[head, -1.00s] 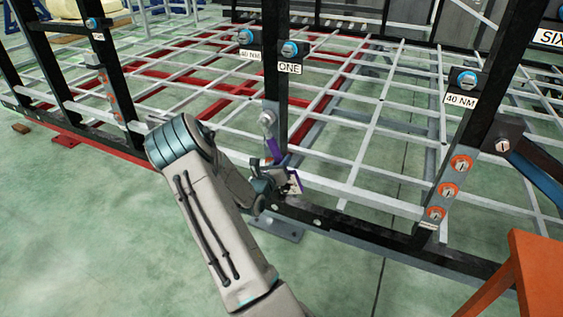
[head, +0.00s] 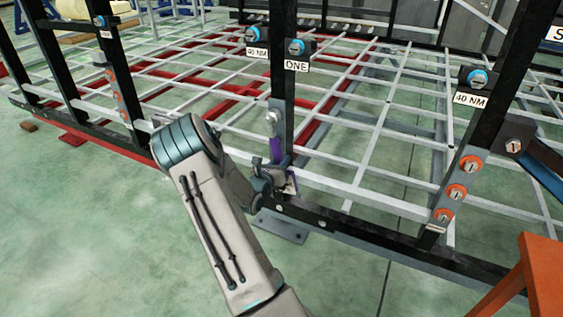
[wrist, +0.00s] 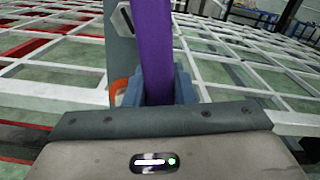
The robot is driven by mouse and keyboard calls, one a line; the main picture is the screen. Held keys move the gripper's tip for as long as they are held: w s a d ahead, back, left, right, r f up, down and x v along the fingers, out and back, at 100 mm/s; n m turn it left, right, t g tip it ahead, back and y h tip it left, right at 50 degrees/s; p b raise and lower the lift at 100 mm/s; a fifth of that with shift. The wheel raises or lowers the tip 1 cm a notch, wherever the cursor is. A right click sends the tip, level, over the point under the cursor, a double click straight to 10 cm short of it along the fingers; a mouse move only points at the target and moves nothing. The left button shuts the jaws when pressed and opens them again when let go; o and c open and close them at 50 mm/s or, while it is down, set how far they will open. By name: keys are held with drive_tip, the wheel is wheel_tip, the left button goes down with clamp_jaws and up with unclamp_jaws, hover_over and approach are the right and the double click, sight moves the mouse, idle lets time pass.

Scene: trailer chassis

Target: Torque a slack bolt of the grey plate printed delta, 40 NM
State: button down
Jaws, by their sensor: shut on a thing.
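My gripper (head: 272,178) is low in front of the middle black post and is shut on a purple tool (head: 276,150). In the wrist view the tool (wrist: 156,45) rises upright as a purple bar between the blue-grey fingers (wrist: 157,88). A grey plate (head: 273,132) on that post has a silver bolt (head: 272,116) above the gripper. Its lower part is hidden by my gripper and arm. In the wrist view this plate (wrist: 122,55) stands just behind the tool, with an orange ring (wrist: 116,92) partly covered by the fingers. I cannot read delta on any plate.
Signs read 40 NM (head: 257,53), ONE (head: 297,66) and 40 NM (head: 470,99). Another grey plate (head: 450,192) with orange-ringed bolts is on the right post. An orange stand (head: 540,275) is at the lower right. The green floor (head: 80,230) at left is clear.

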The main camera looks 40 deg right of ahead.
drive_tip(key=shift+w, duration=0.15)
drive_tip(key=shift+w+a+f+m+b, duration=0.1)
drive_tip(key=shift+w+a+m+b, duration=0.1)
drive_tip(key=shift+w+m+b, duration=0.25)
drive_tip(key=shift+w+a+f+m+b, duration=0.1)
drive_tip(key=shift+w+a+m+b, duration=0.05)
drive_tip(key=shift+w+m+b, duration=0.25)
drive_tip(key=shift+w+r, duration=0.1)
drive_tip(key=shift+w, duration=0.05)
drive_tip(key=shift+w+a, duration=0.1)
drive_tip(key=shift+w+a+m+b, duration=0.25)
drive_tip(key=shift+w+m+b, duration=0.2)
drive_tip(key=shift+w+m, duration=0.05)
drive_tip(key=shift+w+a+m+b, duration=0.2)
drive_tip(key=shift+w+m+b, duration=0.2)
drive_tip(key=shift+w+m, duration=0.1)
drive_tip(key=shift+w+a+r+m+b, duration=0.1)
drive_tip(key=shift+w+a+m+b, duration=0.1)
drive_tip(key=shift+w+m+b, duration=0.3)
